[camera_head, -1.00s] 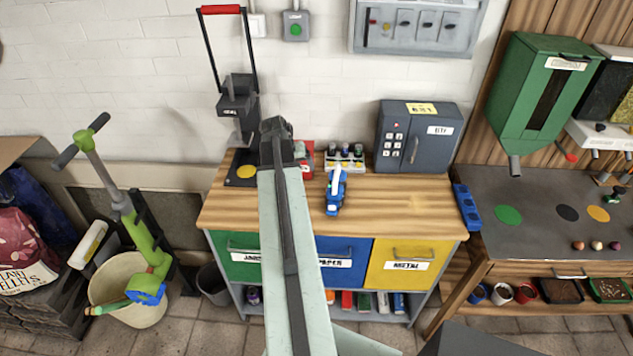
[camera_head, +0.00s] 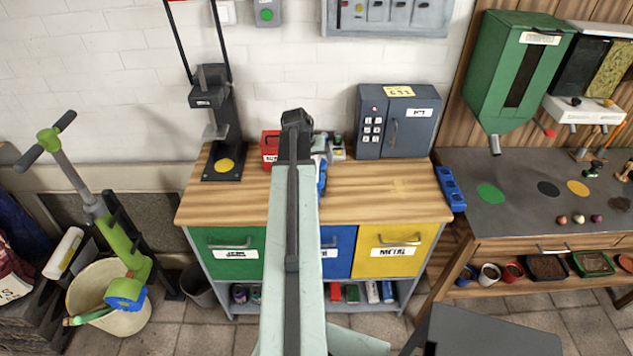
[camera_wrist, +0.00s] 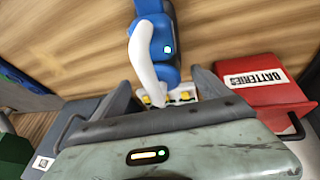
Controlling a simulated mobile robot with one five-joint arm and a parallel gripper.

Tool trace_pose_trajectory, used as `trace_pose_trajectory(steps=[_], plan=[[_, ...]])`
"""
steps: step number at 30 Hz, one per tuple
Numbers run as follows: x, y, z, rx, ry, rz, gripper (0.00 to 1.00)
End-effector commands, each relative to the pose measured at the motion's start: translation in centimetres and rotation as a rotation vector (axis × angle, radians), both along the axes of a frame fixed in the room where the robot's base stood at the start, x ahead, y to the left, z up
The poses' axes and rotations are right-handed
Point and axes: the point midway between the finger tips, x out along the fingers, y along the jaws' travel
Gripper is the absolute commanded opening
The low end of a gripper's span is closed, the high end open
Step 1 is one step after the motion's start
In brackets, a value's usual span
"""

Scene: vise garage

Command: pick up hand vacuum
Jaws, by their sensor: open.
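The hand vacuum is blue with a white handle and lies on the wooden bench top. In the head view only a sliver of the hand vacuum (camera_head: 322,178) shows beside my arm, which hides the rest. In the wrist view the hand vacuum (camera_wrist: 168,35) is at the top centre, with its white handle end toward my gripper and a small green light on its body. My gripper (camera_head: 297,120) is above the back part of the bench. In the wrist view my gripper (camera_wrist: 165,92) is open, with its fingers apart and nothing held between them.
A red batteries box (camera_wrist: 262,85) stands to the right in the wrist view. A small holder with yellow parts (camera_wrist: 180,96) sits just beyond the handle. The bench's front right (camera_head: 390,205) is clear.

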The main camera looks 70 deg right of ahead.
Motion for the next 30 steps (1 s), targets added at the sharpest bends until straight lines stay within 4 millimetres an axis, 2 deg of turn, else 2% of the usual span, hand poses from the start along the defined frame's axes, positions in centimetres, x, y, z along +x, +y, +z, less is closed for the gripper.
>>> trace_pose_trajectory(steps=[1, 3, 11, 20, 21, 30], plan=[[0.0, -0.6, -1.8, 0.0, 0.0, 0.0, 0.86], [-0.1, -1.0, -2.7, 0.0, 0.0, 0.0, 0.86], [-0.1, -1.1, -2.4, 0.0, 0.0, 0.001, 0.86], [-0.1, -1.1, -2.4, 0.0, 0.0, 0.001, 0.03], [-0.1, -1.1, -2.4, 0.0, 0.0, 0.001, 0.0], [0.0, -1.1, -2.1, 0.0, 0.0, 0.002, 0.0]])
